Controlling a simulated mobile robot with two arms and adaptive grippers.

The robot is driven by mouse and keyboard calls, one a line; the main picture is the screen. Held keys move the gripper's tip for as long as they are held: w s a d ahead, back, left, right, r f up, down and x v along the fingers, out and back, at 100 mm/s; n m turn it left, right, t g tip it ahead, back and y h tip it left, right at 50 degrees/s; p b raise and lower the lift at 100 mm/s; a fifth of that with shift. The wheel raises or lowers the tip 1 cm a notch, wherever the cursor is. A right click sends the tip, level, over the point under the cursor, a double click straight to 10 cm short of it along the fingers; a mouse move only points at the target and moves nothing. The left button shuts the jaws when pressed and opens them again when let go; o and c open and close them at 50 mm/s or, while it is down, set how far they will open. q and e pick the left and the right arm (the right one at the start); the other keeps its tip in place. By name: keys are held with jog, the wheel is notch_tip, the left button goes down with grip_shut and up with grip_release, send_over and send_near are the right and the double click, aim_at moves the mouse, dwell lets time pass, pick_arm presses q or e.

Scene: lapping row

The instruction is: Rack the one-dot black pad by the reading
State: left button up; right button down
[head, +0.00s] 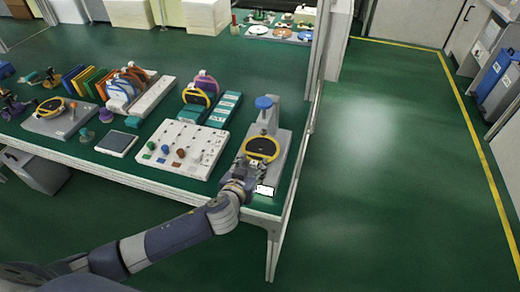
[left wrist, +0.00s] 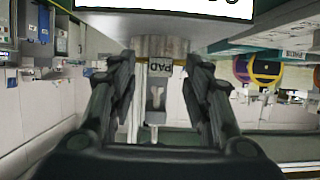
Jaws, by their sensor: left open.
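A black round pad with a yellow rim (head: 262,149) lies on the grey gauge stand (head: 282,150) with a blue knob, at the table's right end. A small white display (head: 265,190) is on the stand's front; its reading is too small to tell. My left gripper (head: 243,176) is at the stand's front, just short of the pad. I cannot make out any dots. My right gripper is out of view.
A teal slotted rack (head: 222,108) holds yellow-rimmed and purple-rimmed discs. A white peg board (head: 190,150) stands left of the gauge. Another yellow-rimmed black disc (head: 51,106) sits on a grey fixture far left. The floor right of the table is clear.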

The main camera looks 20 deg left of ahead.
pick_arm(q)
jog(key=shift+w+f, duration=0.15)
jog(key=shift+w, duration=0.25)
grip_shut()
